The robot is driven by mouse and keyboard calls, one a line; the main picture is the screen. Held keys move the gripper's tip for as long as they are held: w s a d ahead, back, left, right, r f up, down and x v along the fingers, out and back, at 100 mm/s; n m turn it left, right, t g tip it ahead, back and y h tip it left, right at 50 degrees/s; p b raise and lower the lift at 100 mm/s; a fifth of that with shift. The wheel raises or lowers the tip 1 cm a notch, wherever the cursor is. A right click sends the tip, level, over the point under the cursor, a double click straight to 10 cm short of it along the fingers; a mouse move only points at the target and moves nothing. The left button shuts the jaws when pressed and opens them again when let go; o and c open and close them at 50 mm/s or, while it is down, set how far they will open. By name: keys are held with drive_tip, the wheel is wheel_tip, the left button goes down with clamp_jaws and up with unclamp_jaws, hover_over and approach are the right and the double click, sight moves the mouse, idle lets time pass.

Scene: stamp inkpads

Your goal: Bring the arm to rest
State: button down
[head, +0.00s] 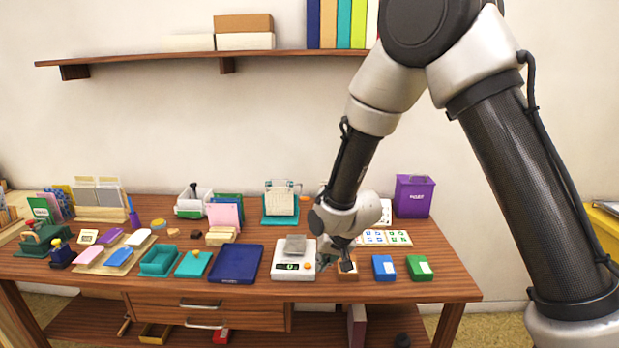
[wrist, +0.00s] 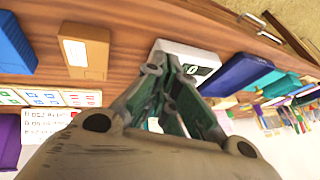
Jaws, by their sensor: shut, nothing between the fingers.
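My arm reaches down from the upper right in the head view, bent at the elbow. My gripper (head: 337,264) is low over the front of the desk, between the white scale (head: 292,262) and a small brown box (head: 347,276). In the wrist view my gripper (wrist: 172,66) has its fingers drawn together at the tips with nothing between them. The scale (wrist: 186,52) lies behind the fingertips, partly hidden by them. Whether the fingers touch anything on the desk cannot be told.
Blue (head: 384,268) and green (head: 419,268) boxes stand right of my gripper. A dark blue inkpad (head: 236,264) lies left of the scale. A purple post box (head: 413,196) and a stamp sheet (head: 385,238) are behind. A wall shelf (head: 160,57) hangs above; open space lies between.

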drive_tip(key=s+d+r+h, duration=0.1)
drive_tip(key=s+d+r, duration=1.2)
drive_tip(key=d, duration=0.3)
drive_tip(key=s+d+r+h, duration=0.2)
drive_tip(key=s+d+r, duration=1.1)
drive_tip(key=d, duration=0.4)
drive_tip(key=shift+s+r, duration=0.15)
drive_tip(key=shift+r, duration=0.4)
